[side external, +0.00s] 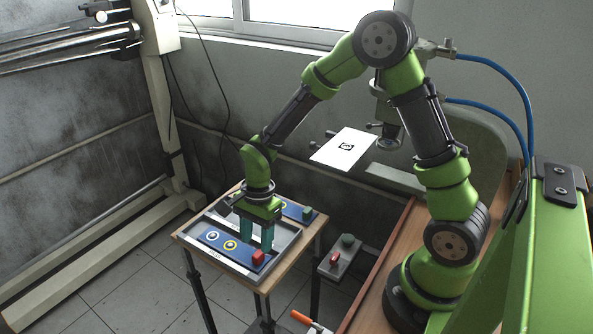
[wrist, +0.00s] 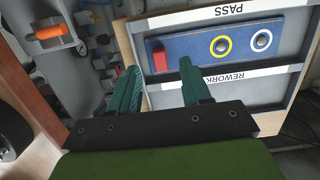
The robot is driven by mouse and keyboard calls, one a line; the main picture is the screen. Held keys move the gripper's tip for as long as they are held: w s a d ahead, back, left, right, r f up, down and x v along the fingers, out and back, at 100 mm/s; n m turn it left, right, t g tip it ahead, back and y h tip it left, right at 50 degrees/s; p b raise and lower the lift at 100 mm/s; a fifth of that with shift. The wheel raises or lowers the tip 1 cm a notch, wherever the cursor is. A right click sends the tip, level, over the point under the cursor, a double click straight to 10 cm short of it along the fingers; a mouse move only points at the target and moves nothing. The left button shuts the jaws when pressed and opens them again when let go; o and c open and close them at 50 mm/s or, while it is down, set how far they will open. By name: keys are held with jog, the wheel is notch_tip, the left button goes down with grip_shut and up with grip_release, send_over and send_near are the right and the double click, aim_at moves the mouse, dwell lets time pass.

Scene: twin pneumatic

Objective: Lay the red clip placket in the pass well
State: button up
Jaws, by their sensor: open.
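The red clip placket (side external: 233,245) is a blue strip with a red block at one end and a white-ringed and a yellow-ringed disc. It appears to lie flat in the near well of the grey tray (side external: 285,245), and it also shows in the wrist view (wrist: 200,51). There it sits between the PASS label (wrist: 222,10) and the REWORK label (wrist: 238,77). My gripper (side external: 256,248) is open, with teal fingers pointing down near the red-block end. In the wrist view one finger overlaps the placket and the other is left of it. No contact is discernible.
A second blue strip with a green block (side external: 307,213) lies at the tray's far side, partly hidden by my gripper. The tray rests on a small wooden table (side external: 310,233). A grey box with red and green knobs (side external: 338,260) stands right of it. An orange handle (wrist: 55,32) is nearby.

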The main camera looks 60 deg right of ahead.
jog(key=shift+r, duration=0.8)
jog(key=shift+s+d+m, duration=0.1)
jog(key=shift+s+m, duration=0.1)
jog(key=shift+m, duration=0.4)
jog(key=d+r+m+t+h, duration=0.1)
jog(key=d+r+m, duration=0.35)
jog(key=d, duration=0.45)
jog(key=d+r+m, duration=0.4)
jog(key=d+m, duration=0.1)
jog(key=d, duration=0.4)
jog(key=d+r+m+t+h, duration=0.1)
jog(key=d+r+m, duration=0.4)
jog(key=d, duration=0.5)
jog(key=s+a+r+n+t, duration=0.1)
jog(key=s+a+n, duration=0.3)
jog(key=a+n, duration=0.4)
jog(key=s+a+r+n+t+y, duration=0.1)
jog(key=s+a+r+n, duration=0.3)
jog(key=a+n, duration=0.5)
jog(key=s+a+r+n+t+y, duration=0.1)
jog(key=s+a+r+n+t, duration=0.1)
jog(key=s+a+n, duration=0.3)
jog(key=a+n+t, duration=0.1)
jog(key=a+n, duration=0.2)
jog(key=n, duration=0.4)
jog(key=shift+a+r, duration=0.2)
jog(key=shift+r, duration=0.05)
